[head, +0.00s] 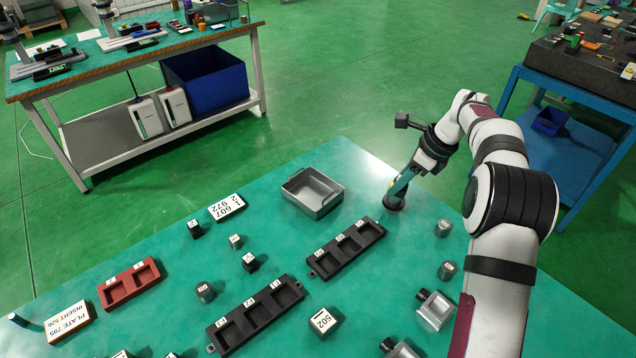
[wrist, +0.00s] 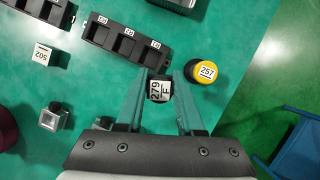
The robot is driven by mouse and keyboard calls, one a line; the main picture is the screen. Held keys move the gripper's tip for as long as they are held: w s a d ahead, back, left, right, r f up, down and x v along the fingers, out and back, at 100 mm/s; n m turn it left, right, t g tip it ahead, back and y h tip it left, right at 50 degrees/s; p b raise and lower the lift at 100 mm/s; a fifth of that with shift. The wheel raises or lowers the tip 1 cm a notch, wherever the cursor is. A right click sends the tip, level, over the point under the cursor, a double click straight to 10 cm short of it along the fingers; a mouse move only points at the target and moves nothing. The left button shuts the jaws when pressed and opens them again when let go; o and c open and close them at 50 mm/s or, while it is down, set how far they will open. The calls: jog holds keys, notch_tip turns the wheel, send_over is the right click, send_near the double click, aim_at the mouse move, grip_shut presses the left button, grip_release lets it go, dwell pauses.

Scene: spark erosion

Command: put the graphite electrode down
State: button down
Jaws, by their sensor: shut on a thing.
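The graphite electrode (wrist: 160,89) is a small dark block with a white label reading 279 F on top. In the wrist view it sits between the two fingertips of my gripper (wrist: 161,80), which is shut on it. In the head view my gripper (head: 396,188) points down at the right part of the green table, and the block cannot be made out clearly there. A black three-pocket rack (wrist: 126,41) lies just beyond the fingers in the wrist view, and it also shows left of my gripper in the head view (head: 347,248). Its pockets look empty.
A yellow-topped cylinder (wrist: 201,71) labelled 257 stands close beside the right finger. A grey open bin (head: 312,192), another black rack (head: 256,317), a red two-pocket rack (head: 129,284) and a white 502 block (head: 323,321) stand on the table. Bare green surface lies between them.

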jog(key=w+a+m+t+h, duration=0.1)
jog(key=w+a+m, duration=0.25)
jog(key=a, duration=0.45)
jog(key=shift+m, duration=0.45)
jog(key=a+f, duration=0.3)
jog(key=w+a+f, duration=0.1)
jog(key=a+f, duration=0.2)
jog(key=a, duration=0.1)
jog(key=w+a+f, duration=0.1)
jog(key=a+f, duration=0.2)
jog(key=shift+w+a+f, duration=0.2)
jog(key=shift+a, duration=0.1)
jog(key=shift+f, duration=0.15)
jog(key=shift+f, duration=0.2)
jog(key=shift+f, duration=0.15)
jog(key=c, duration=0.5)
grip_release()
